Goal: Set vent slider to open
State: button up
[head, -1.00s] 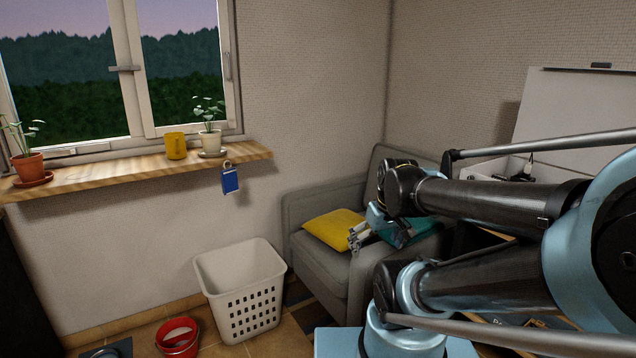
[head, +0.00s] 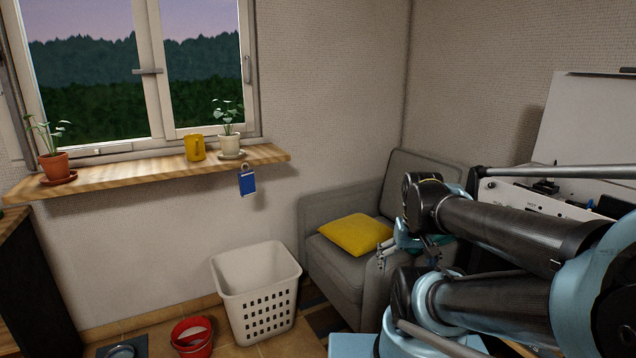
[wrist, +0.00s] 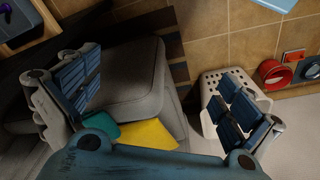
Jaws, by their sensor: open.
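A slim pale strip with a small raised piece, which looks like the vent slider (head: 112,150), runs along the bottom of the window frame (head: 155,70), just above the wooden sill. It is too small to tell its setting. My gripper (head: 383,254) is in front of the grey armchair, well to the right of the window and lower than the sill. In the wrist view my gripper (wrist: 157,98) shows its two blue-padded fingers spread wide with nothing between them. The vent slider is not in the wrist view.
The wooden sill (head: 110,181) holds two potted plants and a yellow mug (head: 195,147); a blue tag (head: 247,183) hangs from its edge. Below stand a white basket (head: 258,300) and a red bucket (head: 191,338). A dark cabinet (head: 40,285) stands at left, the armchair (head: 335,275) at right.

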aim_at(73, 154)
jog(key=u, duration=0.45)
jog(key=k, duration=1.1)
jog(key=u, duration=1.3)
jog(key=i, duration=2.45)
jog(key=z, duration=0.25)
jog(key=k, duration=0.5)
jog(key=z, duration=0.05)
